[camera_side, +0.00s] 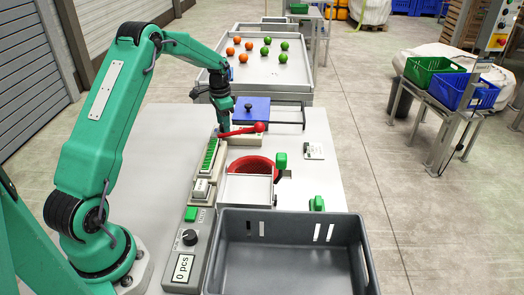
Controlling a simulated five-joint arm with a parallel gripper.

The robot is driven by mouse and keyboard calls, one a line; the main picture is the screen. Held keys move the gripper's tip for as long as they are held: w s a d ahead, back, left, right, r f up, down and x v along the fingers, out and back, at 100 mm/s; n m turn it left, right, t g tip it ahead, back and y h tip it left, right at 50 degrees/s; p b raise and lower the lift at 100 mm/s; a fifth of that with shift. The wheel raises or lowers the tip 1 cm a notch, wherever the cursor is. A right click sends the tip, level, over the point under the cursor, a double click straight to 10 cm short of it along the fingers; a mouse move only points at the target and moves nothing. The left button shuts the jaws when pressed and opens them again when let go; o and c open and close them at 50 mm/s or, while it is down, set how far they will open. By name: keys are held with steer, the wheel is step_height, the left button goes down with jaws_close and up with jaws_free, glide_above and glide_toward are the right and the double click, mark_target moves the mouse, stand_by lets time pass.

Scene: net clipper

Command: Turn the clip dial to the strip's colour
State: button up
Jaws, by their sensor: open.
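A grey control box (205,262) stands at the front of the table. On it are a black dial knob (190,237), a green button (191,213) and a display (183,268) reading "0 pcs". The knob's setting is too small to read. A green strip (210,154) lies in a pale holder behind the box. My gripper (223,130) points down past the strip's far end, beside a red lever (245,130), well away from the knob. It is open; its fingers are small and partly hidden, and I cannot tell whether it touches the lever.
A red net (251,163) sits behind a pale tray (246,190). A blue plate (252,108) is beyond the lever. A large grey crate (290,222) stands close right of the control box. Orange and green fruit lie on a tray (290,85) at the back.

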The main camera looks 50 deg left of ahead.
steer(key=shift+f, duration=0.35)
steer(key=shift+c, duration=0.2)
steer(key=c, duration=0.9)
steer(key=shift+c, duration=0.2)
